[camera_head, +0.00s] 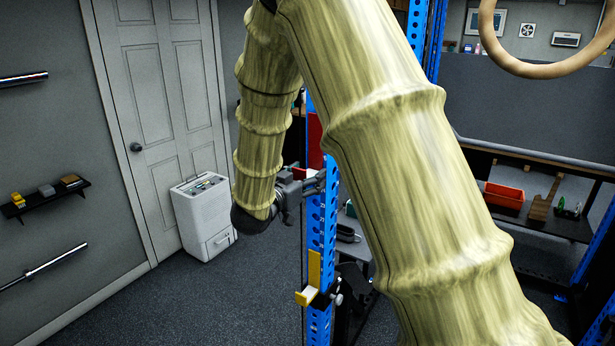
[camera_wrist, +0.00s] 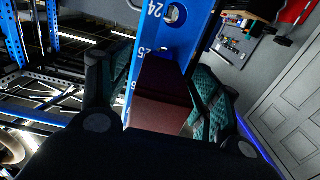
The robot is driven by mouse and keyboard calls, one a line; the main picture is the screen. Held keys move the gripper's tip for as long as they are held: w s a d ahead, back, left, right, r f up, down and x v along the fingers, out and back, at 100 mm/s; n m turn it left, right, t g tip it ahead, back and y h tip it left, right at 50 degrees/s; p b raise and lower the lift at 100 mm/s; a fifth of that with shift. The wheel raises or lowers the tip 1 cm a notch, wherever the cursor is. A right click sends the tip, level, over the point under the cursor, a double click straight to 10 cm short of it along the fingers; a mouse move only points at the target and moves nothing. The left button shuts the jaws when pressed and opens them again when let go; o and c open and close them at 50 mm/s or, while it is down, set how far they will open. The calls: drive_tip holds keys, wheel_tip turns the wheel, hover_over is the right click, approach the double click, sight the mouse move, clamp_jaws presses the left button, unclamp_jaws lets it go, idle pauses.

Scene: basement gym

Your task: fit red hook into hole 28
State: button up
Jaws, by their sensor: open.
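The red hook (camera_wrist: 163,85) shows in the wrist view as a dark red block between the two finger pads of my gripper (camera_wrist: 162,72). Its far end is against the blue upright (camera_wrist: 175,35), beside the labels 25 and 26; 24 is above. In the head view, a small red bit (camera_head: 300,172) shows by my gripper (camera_head: 314,184), which is at the upright (camera_head: 321,235). The fingers are open, one on each side of the hook, with a gap visible on the right. Which hole the hook is at, and hole 28 itself, I cannot make out.
A yellow hook (camera_head: 314,270) with a black bracket is lower on the same upright. A white cabinet (camera_head: 204,215) stands by the door at left. A wall shelf (camera_head: 45,198) holds small blocks. A rack shelf with a red bin (camera_head: 504,195) is at right. Open floor lies left of the upright.

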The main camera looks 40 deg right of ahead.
drive_tip(key=v, duration=1.1)
drive_tip(key=shift+s+a, duration=0.15)
drive_tip(key=shift+a, duration=0.1)
wheel_tip(320, 180, down, 23)
drive_tip(key=a+n+t+y+b, duration=0.2)
drive_tip(key=n+t+y+b, duration=0.1)
drive_tip(key=n+y, duration=0.3)
drive_tip(key=s+a+f+n+g+y+b, duration=0.1)
drive_tip(key=s+a+f+n+y, duration=0.15)
drive_tip(key=f, duration=0.65)
drive_tip(key=s+a+f+n+g+y+b, duration=0.15)
drive_tip(key=s+f, duration=0.25)
drive_tip(key=f, duration=0.4)
drive_tip(key=s+a+f+n+g+y+b, duration=0.1)
drive_tip(key=s+a+f+g+y+b, duration=0.1)
drive_tip(key=s+f, duration=0.9)
drive_tip(key=s+a+f+n+g+y+b, duration=0.2)
drive_tip(key=s+a+f+g+y, duration=0.2)
drive_tip(key=s+f, duration=0.7)
drive_tip(key=s+a+g, duration=0.1)
drive_tip(key=s, duration=0.6)
drive_tip(key=shift+s+a+f+y, duration=0.25)
drive_tip(key=shift+s+y, duration=0.05)
drive_tip(key=shift+s, duration=0.3)
drive_tip(key=shift+c, duration=0.5)
